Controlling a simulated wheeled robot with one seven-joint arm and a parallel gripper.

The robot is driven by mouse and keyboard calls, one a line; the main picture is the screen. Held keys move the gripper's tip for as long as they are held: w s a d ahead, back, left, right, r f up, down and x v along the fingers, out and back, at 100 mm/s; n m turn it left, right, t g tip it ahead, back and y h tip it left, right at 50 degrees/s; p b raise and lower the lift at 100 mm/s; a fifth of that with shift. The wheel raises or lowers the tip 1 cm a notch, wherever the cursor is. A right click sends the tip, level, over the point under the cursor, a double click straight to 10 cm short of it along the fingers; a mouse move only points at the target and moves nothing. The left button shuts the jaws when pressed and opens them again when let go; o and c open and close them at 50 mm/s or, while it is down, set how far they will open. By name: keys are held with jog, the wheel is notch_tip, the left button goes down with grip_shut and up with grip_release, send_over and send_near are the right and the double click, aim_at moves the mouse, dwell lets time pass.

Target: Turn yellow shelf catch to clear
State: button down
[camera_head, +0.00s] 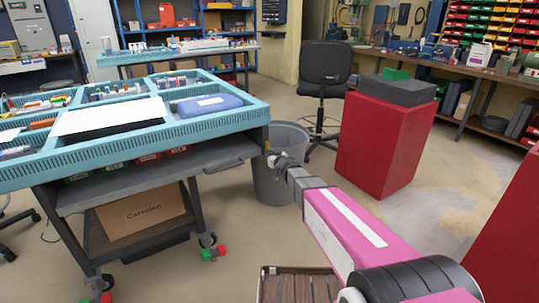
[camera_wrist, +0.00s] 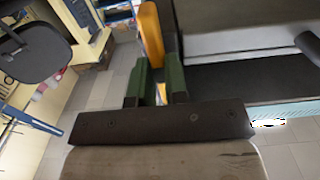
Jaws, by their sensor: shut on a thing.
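The yellow shelf catch (camera_wrist: 151,35) is an orange-yellow bar in the wrist view. It stands beside the edge of a grey panel, and its near end lies between the two green fingers of my gripper (camera_wrist: 157,88). My gripper is shut on it. In the head view my gripper (camera_head: 277,160) is at the right end of the blue-topped cart (camera_head: 258,110), just below its corner. Only a small bit of yellow shows there, so the catch's angle is hard to tell from that view. The cart's grey shelf (camera_head: 130,178) with a handle sits under the top.
A grey bin (camera_head: 268,185) stands behind my gripper, close to the cart. A black chair (camera_head: 325,75) and a red pedestal (camera_head: 385,140) stand farther back. A cardboard box (camera_head: 142,211) is on the cart's lower level. The floor between the cart and the pedestal is partly clear.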

jog(key=c, duration=1.1)
grip_release()
jog(key=shift+c, duration=0.2)
jog(key=shift+s, duration=0.1)
jog(key=v, duration=1)
jog(key=shift+s+d, duration=0.25)
jog(key=shift+d, duration=0.05)
jog(key=s+d+f+m+g+h, duration=0.35)
jog(key=d+h, duration=0.25)
jog(key=d, duration=0.2)
jog(key=s+d+f+m+g+h, duration=0.2)
jog(key=s+d+m+h, duration=0.15)
jog(key=d+h, duration=0.35)
jog(key=s+d+f+g+y, duration=0.1)
jog(key=s+g, duration=0.3)
jog(key=s, duration=0.5)
jog(key=s+d+f+g+y, duration=0.1)
jog(key=s+g+y, duration=0.1)
jog(key=s+g, duration=0.3)
jog(key=s, duration=0.4)
jog(key=shift+f, duration=0.35)
